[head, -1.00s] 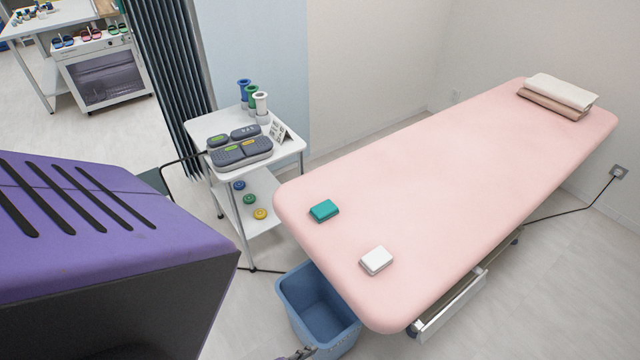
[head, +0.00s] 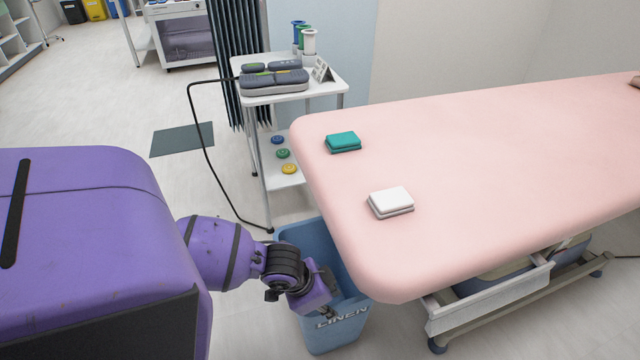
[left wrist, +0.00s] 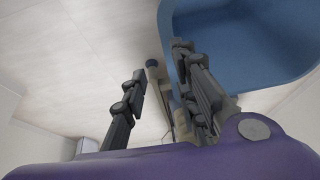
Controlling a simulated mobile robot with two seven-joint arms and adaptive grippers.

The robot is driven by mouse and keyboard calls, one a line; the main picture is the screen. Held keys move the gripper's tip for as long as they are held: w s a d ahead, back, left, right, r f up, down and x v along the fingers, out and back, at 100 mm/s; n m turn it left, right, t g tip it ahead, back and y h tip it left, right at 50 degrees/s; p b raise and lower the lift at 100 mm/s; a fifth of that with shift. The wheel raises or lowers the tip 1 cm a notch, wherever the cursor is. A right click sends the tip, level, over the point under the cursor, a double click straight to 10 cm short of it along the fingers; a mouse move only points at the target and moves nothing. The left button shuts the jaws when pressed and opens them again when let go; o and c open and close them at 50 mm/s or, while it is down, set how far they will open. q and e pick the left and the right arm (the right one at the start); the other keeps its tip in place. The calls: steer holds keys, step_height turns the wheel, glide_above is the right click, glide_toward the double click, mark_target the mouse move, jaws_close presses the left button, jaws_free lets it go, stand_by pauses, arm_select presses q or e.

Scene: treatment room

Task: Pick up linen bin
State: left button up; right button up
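The linen bin (head: 325,341) is a blue open-topped bin with LINEN lettering on its side. It stands upright on the floor by the near left corner of the pink table. My left gripper (head: 326,296) is at the bin's rim, covering part of its left side and opening. In the left wrist view the gripper (left wrist: 161,66) is open, its two dark fingers apart with floor showing between them. The bin (left wrist: 240,48) is at the upper right there, and the right finger overlaps its edge. I cannot tell whether a finger touches it. My right gripper is out of view.
The pink treatment table (head: 470,160) overhangs close to the bin's right and carries a green pad (head: 343,141) and a white pad (head: 390,201). A white trolley (head: 325,88) stands behind the bin, with a black cable (head: 204,140) hanging beside it. Floor at left is open.

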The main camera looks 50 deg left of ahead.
mark_target(338, 305)
arm_select(q)
steer(key=shift+w+a+f+b, duration=0.3)
steer(key=shift+w+a, duration=0.05)
steer(key=shift+w, duration=0.3)
steer(key=shift+w+a+f, duration=0.1)
steer(key=shift+w+f, duration=0.05)
steer(key=shift+w, duration=0.15)
steer(key=b+x, duration=0.3)
steer(key=x, duration=0.3)
steer(key=shift+w+a+f, duration=0.1)
steer(key=shift+w, duration=0.05)
steer(key=b+x, duration=0.2)
steer(key=x, duration=0.1)
steer(key=b+x, duration=0.1)
steer(key=x, duration=0.1)
steer(key=shift+a, duration=0.2)
steer(key=shift+w, duration=0.1)
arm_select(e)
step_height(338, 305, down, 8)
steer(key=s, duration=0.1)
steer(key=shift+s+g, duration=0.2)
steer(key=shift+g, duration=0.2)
arm_select(q)
steer(key=shift+f, duration=0.2)
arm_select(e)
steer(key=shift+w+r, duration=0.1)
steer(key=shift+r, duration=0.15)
